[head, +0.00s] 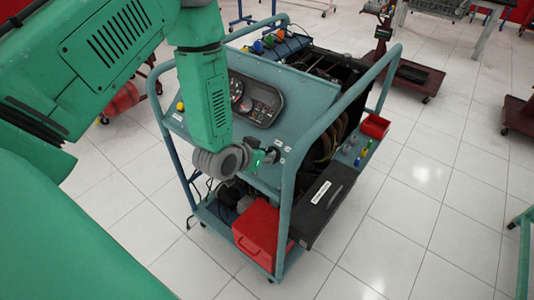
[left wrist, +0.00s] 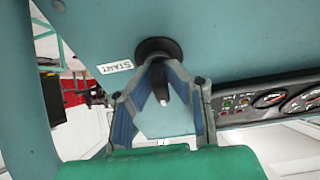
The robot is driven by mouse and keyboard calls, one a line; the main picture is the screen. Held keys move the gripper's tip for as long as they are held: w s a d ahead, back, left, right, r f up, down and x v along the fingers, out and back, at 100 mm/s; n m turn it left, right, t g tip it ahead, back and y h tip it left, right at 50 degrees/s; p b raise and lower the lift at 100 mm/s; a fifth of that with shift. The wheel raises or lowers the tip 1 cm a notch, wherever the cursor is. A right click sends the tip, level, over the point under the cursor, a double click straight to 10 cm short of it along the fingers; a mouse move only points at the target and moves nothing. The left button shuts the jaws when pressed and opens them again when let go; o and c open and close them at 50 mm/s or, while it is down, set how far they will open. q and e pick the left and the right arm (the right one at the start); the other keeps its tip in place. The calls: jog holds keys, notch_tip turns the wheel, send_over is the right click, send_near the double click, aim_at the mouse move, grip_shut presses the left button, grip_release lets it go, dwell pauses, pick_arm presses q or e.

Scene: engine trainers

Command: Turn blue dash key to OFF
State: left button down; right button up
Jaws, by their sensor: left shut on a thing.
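The blue dash panel (head: 205,125) tops a wheeled engine trainer with a blue tube frame. The black dash key (left wrist: 159,84) has a light mark at its lower end and sits in a round black collar (left wrist: 158,48) on the panel. A white START label (left wrist: 115,67) is left of the collar in the left wrist view. My left gripper (head: 266,157) is at the panel's near right corner, and in the left wrist view its fingers (left wrist: 158,72) are shut on the key from both sides. The fingers partly hide the key. My right gripper is out of view.
A gauge cluster (head: 253,102) is set in the panel beside my left arm. The frame's tube rail (head: 291,155) rises close to the right of the gripper. A red box (head: 257,233) and a black case (head: 325,204) stand lower on the cart.

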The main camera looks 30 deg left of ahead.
pick_arm(q)
jog(key=shift+w+r, duration=0.25)
jog(key=shift+w, duration=0.1)
jog(key=c, duration=1.7)
grip_release()
jog(key=shift+c, duration=0.2)
jog(key=shift+o, duration=0.7)
jog(key=shift+s+f, duration=0.1)
jog(key=shift+f, duration=0.05)
jog(key=shift+s, duration=0.1)
jog(key=d+v, duration=0.1)
jog(key=v, duration=1)
jog(key=shift+s+a, duration=0.3)
jog(key=shift+a, duration=0.25)
